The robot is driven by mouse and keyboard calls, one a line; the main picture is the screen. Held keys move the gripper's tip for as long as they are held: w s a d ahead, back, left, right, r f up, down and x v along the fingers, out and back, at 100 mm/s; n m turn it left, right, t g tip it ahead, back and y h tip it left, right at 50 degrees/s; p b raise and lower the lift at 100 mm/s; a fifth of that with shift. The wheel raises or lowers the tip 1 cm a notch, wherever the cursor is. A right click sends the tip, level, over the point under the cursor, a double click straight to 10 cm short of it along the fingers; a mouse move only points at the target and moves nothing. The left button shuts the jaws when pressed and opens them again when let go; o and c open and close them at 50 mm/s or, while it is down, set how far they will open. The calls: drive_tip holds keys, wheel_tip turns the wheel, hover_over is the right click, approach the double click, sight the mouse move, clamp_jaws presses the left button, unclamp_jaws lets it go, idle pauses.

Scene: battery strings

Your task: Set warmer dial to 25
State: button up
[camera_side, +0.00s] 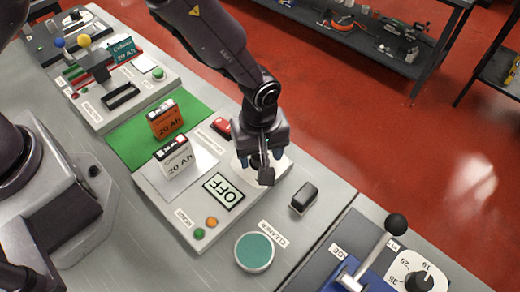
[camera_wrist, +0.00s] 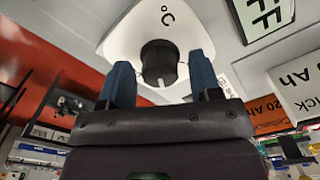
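The warmer dial is a white plate (camera_wrist: 120,35) with a black knob (camera_wrist: 159,62) and a °C mark, in the wrist view. In the side view only edges of the white plate (camera_side: 284,166) show under my gripper (camera_side: 260,158). My gripper is open, with its blue fingertips (camera_wrist: 162,78) on either side of the knob and gaps visible between. Whether they touch it cannot be told. The dial's numbers and pointer are not readable. The warmer's display (camera_side: 223,190) reads OFF; part of it shows in the wrist view (camera_wrist: 264,12).
A white 20 Ah battery (camera_side: 174,158) and an orange one (camera_side: 165,120) stand left of the dial. A black block (camera_side: 304,198), a round green-topped cleaner pad (camera_side: 254,252), a ball-topped lever (camera_side: 396,224) and another numbered dial (camera_side: 418,280) lie nearer the front right.

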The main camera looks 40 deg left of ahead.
drive_tip(key=shift+r, duration=0.15)
drive_tip(key=shift+r, duration=1.6)
